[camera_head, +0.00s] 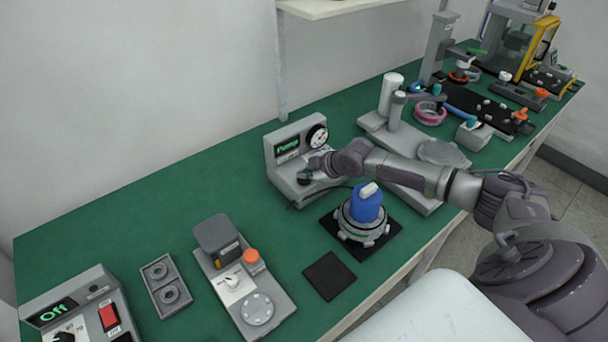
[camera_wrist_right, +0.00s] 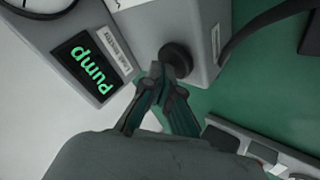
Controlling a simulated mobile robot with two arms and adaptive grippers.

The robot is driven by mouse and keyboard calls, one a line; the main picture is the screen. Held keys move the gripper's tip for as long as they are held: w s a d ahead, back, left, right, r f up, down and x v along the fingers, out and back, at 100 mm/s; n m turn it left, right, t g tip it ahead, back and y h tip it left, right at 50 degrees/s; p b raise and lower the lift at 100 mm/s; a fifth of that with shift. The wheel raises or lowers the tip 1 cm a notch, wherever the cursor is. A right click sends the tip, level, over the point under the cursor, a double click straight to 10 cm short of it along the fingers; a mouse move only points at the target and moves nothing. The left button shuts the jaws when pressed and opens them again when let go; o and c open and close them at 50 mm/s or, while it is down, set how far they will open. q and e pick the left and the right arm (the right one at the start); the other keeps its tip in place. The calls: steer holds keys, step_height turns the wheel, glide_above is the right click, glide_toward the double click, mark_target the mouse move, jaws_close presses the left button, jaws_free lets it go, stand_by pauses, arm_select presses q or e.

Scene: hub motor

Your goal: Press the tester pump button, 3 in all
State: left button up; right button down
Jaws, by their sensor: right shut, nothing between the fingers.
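The pump tester (camera_head: 283,172) is a grey box on the green table, with a green "Pump" display (camera_head: 287,147) and a round dial gauge (camera_head: 317,136). Its black round button (camera_head: 304,178) sits on the lower front part. The button (camera_wrist_right: 177,57) and the lit "Pump" display (camera_wrist_right: 85,66) also show in the right wrist view. My right gripper (camera_head: 312,170) is shut and empty, with its fingertips (camera_wrist_right: 157,70) right at the button. I cannot tell whether they touch it. My left gripper is not in view.
A blue-topped hub unit (camera_head: 366,205) stands on a black mat in front of the tester. A press stand (camera_head: 392,125) is to the right. A grey fixture with an orange knob (camera_head: 251,256) and a control box reading "Off" (camera_head: 80,308) are at the left. The back left table is clear.

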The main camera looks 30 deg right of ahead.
mark_target(306, 180)
steer(key=shift+r+p, duration=1.15)
steer(key=shift+r, duration=0.2)
steer(key=shift+r, duration=0.1)
step_height(306, 180, up, 5)
steer(key=p, duration=0.4)
stand_by(0.3)
